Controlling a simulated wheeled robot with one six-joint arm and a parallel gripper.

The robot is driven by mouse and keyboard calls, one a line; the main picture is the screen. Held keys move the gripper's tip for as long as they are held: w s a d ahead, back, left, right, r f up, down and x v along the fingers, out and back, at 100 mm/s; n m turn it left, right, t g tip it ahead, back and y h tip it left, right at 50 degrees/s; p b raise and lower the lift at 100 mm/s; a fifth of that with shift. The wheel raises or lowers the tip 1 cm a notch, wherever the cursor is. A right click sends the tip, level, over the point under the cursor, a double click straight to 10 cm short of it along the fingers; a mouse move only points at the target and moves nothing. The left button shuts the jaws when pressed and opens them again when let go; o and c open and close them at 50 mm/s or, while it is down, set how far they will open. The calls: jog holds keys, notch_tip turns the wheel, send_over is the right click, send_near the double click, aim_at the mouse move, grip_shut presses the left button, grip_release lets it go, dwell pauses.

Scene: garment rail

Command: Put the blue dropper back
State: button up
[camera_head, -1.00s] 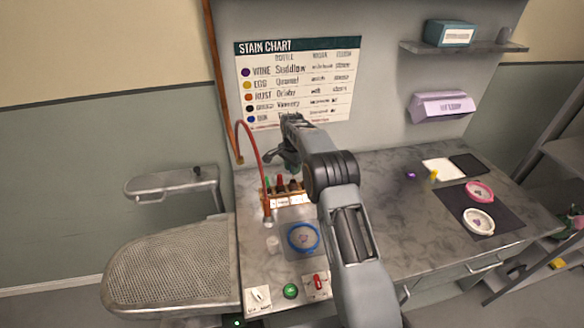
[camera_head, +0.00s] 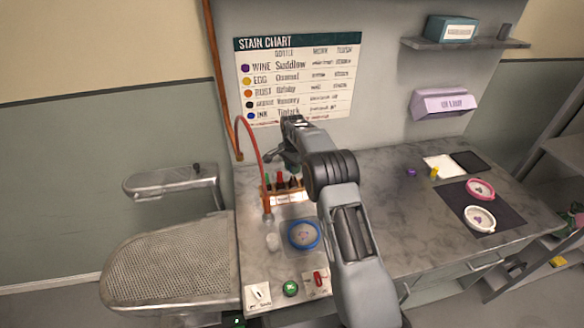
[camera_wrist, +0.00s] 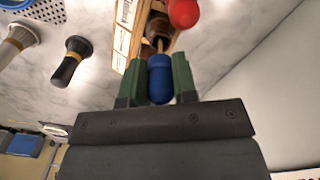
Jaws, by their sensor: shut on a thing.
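The blue dropper (camera_wrist: 159,80) shows its rounded blue bulb between the two green fingers of my gripper (camera_wrist: 158,76) in the wrist view. My gripper is shut on it. A thin stem appears beyond the bulb, over or in the wooden rack (camera_wrist: 126,42); I cannot tell how deep it sits. A red bulb (camera_wrist: 184,12) is just beside it at the rack. In the head view the rack (camera_head: 291,199) stands on the counter with several droppers, including a green one (camera_head: 268,181) and a red one (camera_head: 281,180). The blue dropper is hidden there by my arm.
A red hose (camera_head: 253,150) arches beside the rack. A blue-rimmed round hoop (camera_head: 304,235) lies in front of it. A black-topped object (camera_wrist: 72,60) stands near the rack in the wrist view. The counter's middle right is clear, before a dark mat (camera_head: 497,218).

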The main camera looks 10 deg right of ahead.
jog(key=shift+f, duration=0.2)
jog(key=shift+f+b, duration=0.65)
jog(key=shift+f, duration=0.25)
jog(key=shift+f+b, duration=0.35)
jog(key=shift+f, duration=0.25)
dwell(0.5)
jog(key=o, duration=1)
jog(key=shift+c, duration=0.2)
jog(key=shift+r, duration=0.15)
jog(key=shift+r+p, duration=2.4)
jog(key=shift+r, duration=1.25)
